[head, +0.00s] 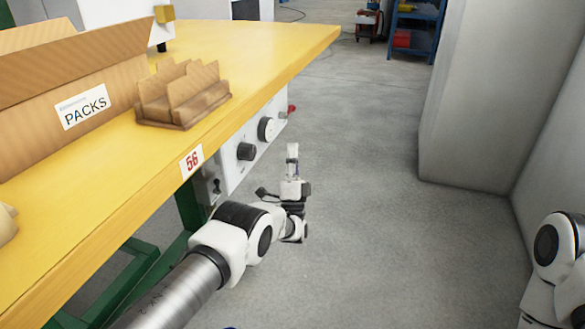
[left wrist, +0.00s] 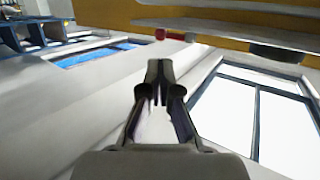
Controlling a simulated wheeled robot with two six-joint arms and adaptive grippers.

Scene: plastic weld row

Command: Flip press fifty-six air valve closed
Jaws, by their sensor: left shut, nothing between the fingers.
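Press fifty-six's bench carries a red "56" label (head: 192,161) on its front edge. Below it is a pale control panel (head: 232,172) with a black knob (head: 246,151), a round dial (head: 267,129) and a small toggle (head: 216,187). A small red part (head: 291,109), possibly the air valve handle, sticks out at the panel's far end; its position is too small to read. My left gripper (head: 292,150) points up beside the panel, apart from it in the picture. Its fingers (left wrist: 158,85) are together and empty in the left wrist view. My right gripper is out of frame.
The yellow bench top (head: 270,45) holds a "PACKS" box (head: 120,80) and a brown slotted holder (head: 185,110). Grey floor (head: 360,140) lies clear to the right, up to a pale cabinet (head: 480,100). A blue shelf (head: 413,45) stands far back.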

